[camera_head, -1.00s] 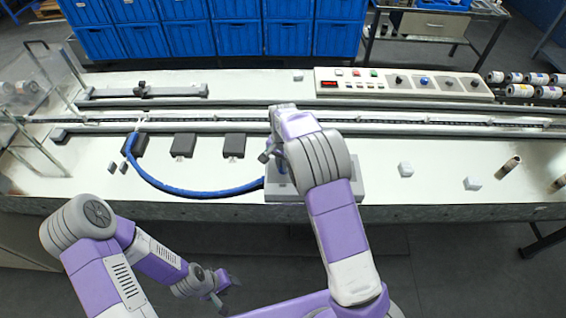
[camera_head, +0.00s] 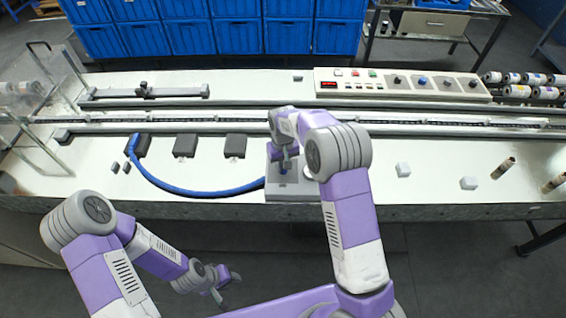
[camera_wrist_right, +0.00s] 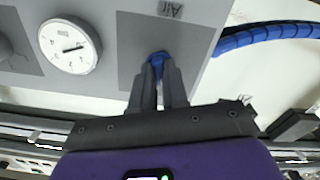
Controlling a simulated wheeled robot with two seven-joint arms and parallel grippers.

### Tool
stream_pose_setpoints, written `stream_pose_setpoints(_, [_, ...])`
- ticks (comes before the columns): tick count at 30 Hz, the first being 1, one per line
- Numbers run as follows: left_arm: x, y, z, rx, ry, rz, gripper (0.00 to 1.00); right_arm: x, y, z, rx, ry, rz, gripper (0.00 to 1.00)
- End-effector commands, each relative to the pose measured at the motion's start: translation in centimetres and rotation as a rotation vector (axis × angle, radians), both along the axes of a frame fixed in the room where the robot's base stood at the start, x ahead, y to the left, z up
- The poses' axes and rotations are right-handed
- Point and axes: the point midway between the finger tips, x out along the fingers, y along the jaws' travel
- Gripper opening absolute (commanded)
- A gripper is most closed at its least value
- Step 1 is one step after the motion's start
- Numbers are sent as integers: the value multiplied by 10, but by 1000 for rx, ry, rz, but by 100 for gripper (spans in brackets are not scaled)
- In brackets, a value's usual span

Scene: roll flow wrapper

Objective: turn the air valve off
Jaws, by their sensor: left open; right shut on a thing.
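The air valve is a small blue handle (camera_wrist_right: 158,58) on a grey panel (camera_wrist_right: 195,38) marked "Air", seen in the right wrist view. My right gripper (camera_wrist_right: 158,72) is shut on the blue handle, and its fingers hide part of it. A round white pressure gauge (camera_wrist_right: 70,46) sits left of the handle on the same panel. In the head view the grey valve box (camera_head: 292,190) stands at the table's front edge, partly under my right gripper (camera_head: 284,166). My left gripper (camera_head: 227,283) is open and empty, in front of the table edge and apart from it.
A blue hose (camera_head: 195,192) runs from the box to the left. Several dark pads (camera_head: 186,146) lie along the rail. A control panel (camera_head: 400,83) stands at the back right.

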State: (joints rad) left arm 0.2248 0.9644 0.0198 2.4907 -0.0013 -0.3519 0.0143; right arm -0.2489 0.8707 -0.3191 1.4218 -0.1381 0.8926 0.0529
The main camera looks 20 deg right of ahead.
Motion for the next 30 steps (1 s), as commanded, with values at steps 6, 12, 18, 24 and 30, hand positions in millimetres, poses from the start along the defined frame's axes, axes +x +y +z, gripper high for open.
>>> stream_pose_setpoints(6, [0,0,2,0,0,0,43,0,0,0,1,-1,113,0])
stream_pose_setpoints(12, [0,0,3,0,0,0,43,0,0,0,0,0,169,0])
stream_pose_setpoints(18, [0,0,3,0,0,0,43,0,0,0,0,0,187,0])
stream_pose_setpoints(24, [0,0,3,0,0,0,43,0,0,0,0,0,188,0])
stream_pose_setpoints(30, [0,0,3,0,0,0,43,0,0,0,0,0,188,26])
